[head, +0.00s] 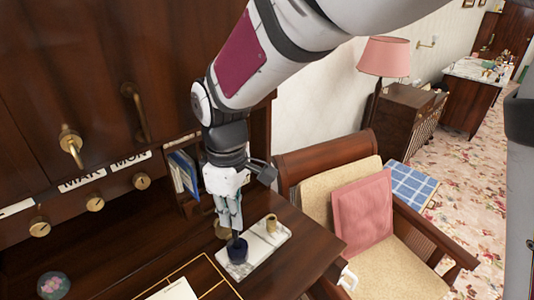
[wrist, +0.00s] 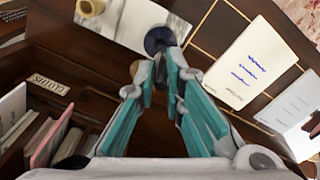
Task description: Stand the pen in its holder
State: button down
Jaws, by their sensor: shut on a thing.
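The pen holder is a small dark blue cup (head: 237,250) on a white tray (head: 262,252) on the desk. It also shows at the top of the wrist view (wrist: 160,40). My gripper (head: 231,222) points down just above the cup. It also shows in the wrist view (wrist: 160,85), its teal fingers converging in front of the cup. It is shut on the pen, which is mostly hidden between the fingers. Only a thin dark piece seems to show at the fingertips, over the cup's mouth. I cannot tell whether the pen's lower end is inside the cup.
A small tan pot (head: 271,223) stands on the same tray. A round brass thing (head: 222,230) is behind the cup. Books (head: 184,172) stand in a rack at the back. A paper (head: 172,290) lies in front. An armchair (head: 350,215) is beside the desk.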

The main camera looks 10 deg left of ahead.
jog(key=shift+r, duration=0.5)
jog(key=shift+r+p, duration=0.5)
jog(key=shift+r, duration=0.65)
jog(key=w+d+r+b, duration=0.2)
jog(key=w+d+r, duration=0.3)
jog(key=w+d, duration=0.2)
jog(key=shift+w+r+b, duration=0.2)
jog(key=shift+w+b, duration=0.1)
jog(key=shift+w, duration=0.5)
jog(key=shift+f+b, duration=0.6)
jog(key=shift+f, duration=2.35)
jog(key=shift+f+b, duration=0.5)
jog(key=shift+f, duration=2.05)
